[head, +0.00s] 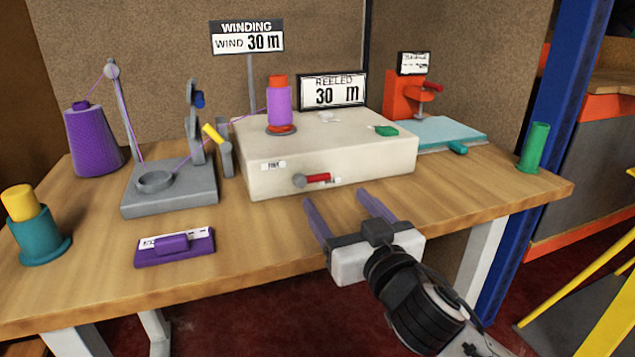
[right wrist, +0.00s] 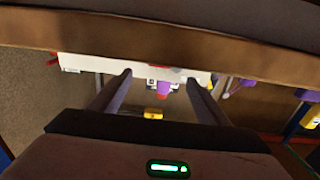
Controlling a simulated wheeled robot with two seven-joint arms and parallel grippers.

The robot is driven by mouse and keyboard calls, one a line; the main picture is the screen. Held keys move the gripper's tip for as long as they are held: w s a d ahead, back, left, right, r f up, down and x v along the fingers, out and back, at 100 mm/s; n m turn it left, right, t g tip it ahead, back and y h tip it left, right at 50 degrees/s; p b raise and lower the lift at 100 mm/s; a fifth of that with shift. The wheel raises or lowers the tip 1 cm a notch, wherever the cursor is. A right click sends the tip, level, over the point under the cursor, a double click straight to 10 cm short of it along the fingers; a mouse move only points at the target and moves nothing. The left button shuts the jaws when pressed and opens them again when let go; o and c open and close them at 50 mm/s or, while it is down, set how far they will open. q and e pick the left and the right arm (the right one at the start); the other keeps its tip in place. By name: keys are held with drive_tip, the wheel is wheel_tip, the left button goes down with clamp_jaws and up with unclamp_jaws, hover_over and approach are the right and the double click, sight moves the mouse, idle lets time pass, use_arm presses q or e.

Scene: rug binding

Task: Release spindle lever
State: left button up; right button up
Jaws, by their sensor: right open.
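A cream winder box (head: 345,155) stands on the bench. A lever with a red handle (head: 318,178) and a grey pivot lies nearly level on its front face, beside small labels I cannot read. A purple spool (head: 279,106) with a red top stands on a red base on the box. My right gripper (head: 335,197) is open and empty, in front of the box and apart from the red-handled lever. In the right wrist view the open fingers (right wrist: 158,79) point toward the box (right wrist: 90,63). My left gripper is not in view.
A yellow-handled lever (head: 213,134) stands left of the box, by the thread guide stand (head: 170,200). A purple cone (head: 92,140) feeds thread. A purple block (head: 174,247) lies at the front. A green cylinder (head: 534,147) stands right. The front right benchtop is clear.

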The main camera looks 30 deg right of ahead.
sight(319, 179)
drive_tip(key=x, duration=0.8)
drive_tip(key=shift+w+d+b, duration=0.1)
drive_tip(key=shift+w+b, duration=0.05)
drive_tip(key=shift+b, duration=0.25)
